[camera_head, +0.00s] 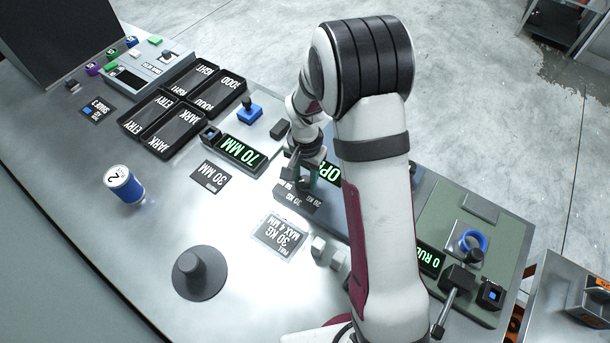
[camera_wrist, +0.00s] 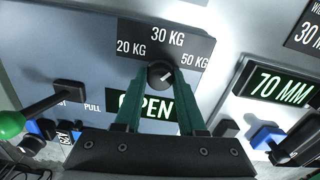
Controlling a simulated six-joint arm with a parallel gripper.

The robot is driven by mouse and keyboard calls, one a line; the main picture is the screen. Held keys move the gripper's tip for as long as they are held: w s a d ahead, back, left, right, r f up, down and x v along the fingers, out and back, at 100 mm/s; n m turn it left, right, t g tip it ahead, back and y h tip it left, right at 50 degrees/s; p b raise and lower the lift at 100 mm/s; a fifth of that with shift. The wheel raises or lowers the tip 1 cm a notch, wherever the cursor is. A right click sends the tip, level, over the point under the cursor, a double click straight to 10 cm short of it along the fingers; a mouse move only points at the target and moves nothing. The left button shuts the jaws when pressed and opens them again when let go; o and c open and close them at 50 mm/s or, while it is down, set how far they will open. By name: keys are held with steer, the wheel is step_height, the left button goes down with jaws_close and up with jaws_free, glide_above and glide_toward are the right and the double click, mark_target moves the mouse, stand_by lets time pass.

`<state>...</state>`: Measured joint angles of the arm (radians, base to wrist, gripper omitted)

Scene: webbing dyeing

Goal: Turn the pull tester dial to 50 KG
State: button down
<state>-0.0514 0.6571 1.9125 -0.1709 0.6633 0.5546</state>
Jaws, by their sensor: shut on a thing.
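The pull tester dial (camera_wrist: 161,72) is a small dark round knob below a black scale plate (camera_wrist: 166,40) marked 20 KG, 30 KG and 50 KG. A short pale mark on the knob appears slanted toward the upper right, the 50 KG side; its exact setting is too small to tell. My gripper (camera_wrist: 161,78) has its green fingers on either side of the knob and is shut on it. In the head view, my gripper (camera_head: 306,174) is at the tester, and the knob is largely hidden there. The tester's green display (camera_wrist: 146,104) reads OPEN, partly behind the fingers.
A lever with a green ball (camera_wrist: 10,124) stands left of the dial in the wrist view. A 70 MM display (camera_head: 240,153) and blue button (camera_head: 249,110) are close by. A blue-white can (camera_head: 124,185) and dark round stand (camera_head: 199,272) sit on the bench.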

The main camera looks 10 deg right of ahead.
mark_target(305, 180)
stand_by(0.3)
steer(key=shift+c, duration=2.4)
jaws_free()
step_height(305, 180, up, 16)
steer(key=shift+f, duration=0.1)
